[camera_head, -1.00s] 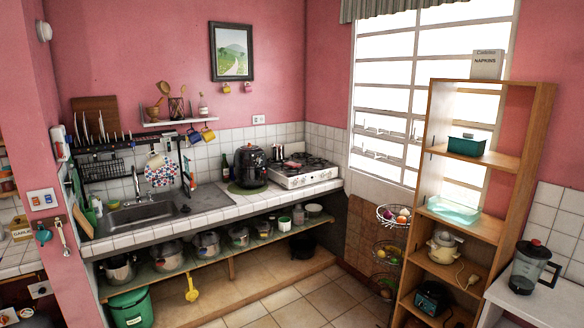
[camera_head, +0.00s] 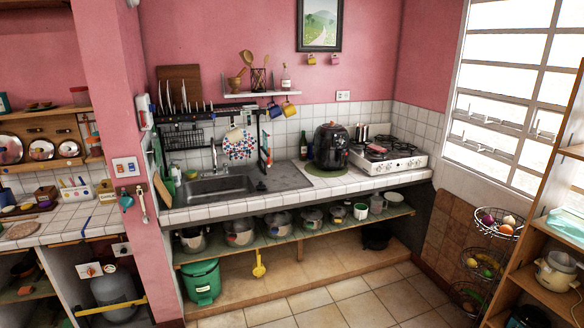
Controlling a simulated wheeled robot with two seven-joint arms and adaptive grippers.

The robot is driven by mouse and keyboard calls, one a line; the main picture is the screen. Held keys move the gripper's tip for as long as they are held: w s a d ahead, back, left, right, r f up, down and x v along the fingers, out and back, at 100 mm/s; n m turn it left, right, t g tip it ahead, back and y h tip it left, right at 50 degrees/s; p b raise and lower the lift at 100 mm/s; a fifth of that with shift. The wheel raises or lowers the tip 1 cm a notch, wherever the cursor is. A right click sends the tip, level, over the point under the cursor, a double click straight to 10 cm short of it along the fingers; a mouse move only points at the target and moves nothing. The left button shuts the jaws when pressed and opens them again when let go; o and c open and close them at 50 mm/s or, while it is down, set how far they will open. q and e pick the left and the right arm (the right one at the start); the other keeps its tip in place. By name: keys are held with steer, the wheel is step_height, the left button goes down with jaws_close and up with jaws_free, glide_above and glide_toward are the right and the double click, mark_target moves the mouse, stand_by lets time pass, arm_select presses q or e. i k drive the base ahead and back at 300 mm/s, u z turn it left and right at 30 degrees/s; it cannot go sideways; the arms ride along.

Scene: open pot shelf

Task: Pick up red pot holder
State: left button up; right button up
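No clear red pot holder can be made out. A small flat reddish thing (camera_head: 376,149) lies on the left part of the white stove (camera_head: 395,163); it is too small to tell what it is. A white cloth with coloured dots (camera_head: 238,148) hangs on the wall above the sink (camera_head: 215,188). A narrow patterned strip with some red (camera_head: 265,150) hangs to its right. Neither of my grippers shows in the view.
A black air fryer (camera_head: 330,148) stands left of the stove. Several pots line the open shelf (camera_head: 300,238) below the counter. A green bin (camera_head: 202,283) is under it. A wooden shelf unit (camera_head: 524,275) and wire baskets (camera_head: 497,222) stand at right. The tiled floor (camera_head: 370,305) is clear.

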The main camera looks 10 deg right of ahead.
mark_target(378, 148)
steer(key=z, duration=0.65)
steer(key=i, duration=2.3)
steer(key=z, duration=0.25)
steer(key=i, duration=2.4)
steer(key=u, duration=0.45)
